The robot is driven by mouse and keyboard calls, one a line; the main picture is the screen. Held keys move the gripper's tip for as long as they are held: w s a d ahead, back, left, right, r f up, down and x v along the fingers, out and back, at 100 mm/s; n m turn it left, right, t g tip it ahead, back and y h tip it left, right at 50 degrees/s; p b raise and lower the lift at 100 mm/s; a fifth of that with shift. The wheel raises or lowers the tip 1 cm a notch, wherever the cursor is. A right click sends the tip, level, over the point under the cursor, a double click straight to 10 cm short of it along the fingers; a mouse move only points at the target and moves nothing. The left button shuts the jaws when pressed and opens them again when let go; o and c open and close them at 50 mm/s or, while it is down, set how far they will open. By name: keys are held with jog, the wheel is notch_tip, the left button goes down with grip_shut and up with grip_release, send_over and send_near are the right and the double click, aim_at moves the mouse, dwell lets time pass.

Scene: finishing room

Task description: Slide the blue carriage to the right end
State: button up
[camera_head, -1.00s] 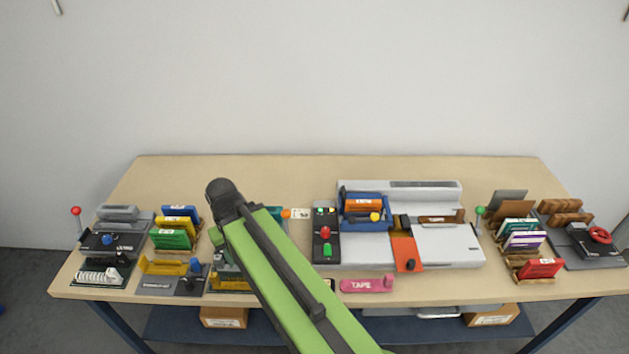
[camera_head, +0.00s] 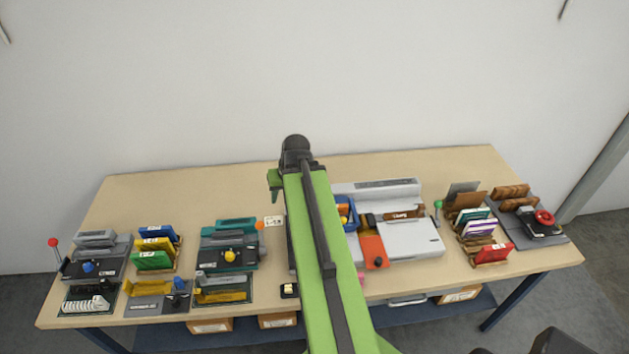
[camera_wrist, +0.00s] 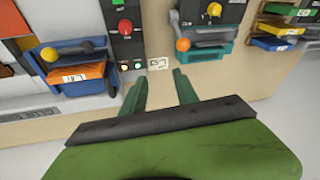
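The blue carriage (camera_head: 351,222) sits at the left part of the long white-grey machine (camera_head: 420,243) in the head view, partly hidden behind my arm. The fingers are clear of the carriage. In the head view my gripper (camera_head: 275,180) is above the table's back, mostly hidden by the arm.
A black panel with a red knob (camera_wrist: 125,27) stands beside the carriage. A small white card (camera_head: 274,222) and a teal machine with an orange ball (camera_wrist: 183,45) are close by. An orange plate (camera_head: 373,250) crosses the white machine right of the carriage.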

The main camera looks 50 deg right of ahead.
jog(key=s+d+r+m+t+h+p, duration=0.1)
jog(key=s+d+r, duration=0.25)
jog(key=d, duration=0.25)
jog(key=s+d+r+m+p, duration=0.2)
jog(key=s+d, duration=0.2)
jog(key=d, duration=0.3)
jog(key=b+x, duration=0.5)
jog(key=x, duration=0.1)
jog(key=b+x, duration=1.1)
jog(key=x, duration=0.1)
jog(key=shift+w+a+r+b, duration=0.1)
jog(key=shift+w+r+b, duration=0.05)
jog(key=shift+w+b, duration=0.15)
jog(key=shift+r, duration=0.15)
grip_shut()
jog(key=shift+s, duration=0.1)
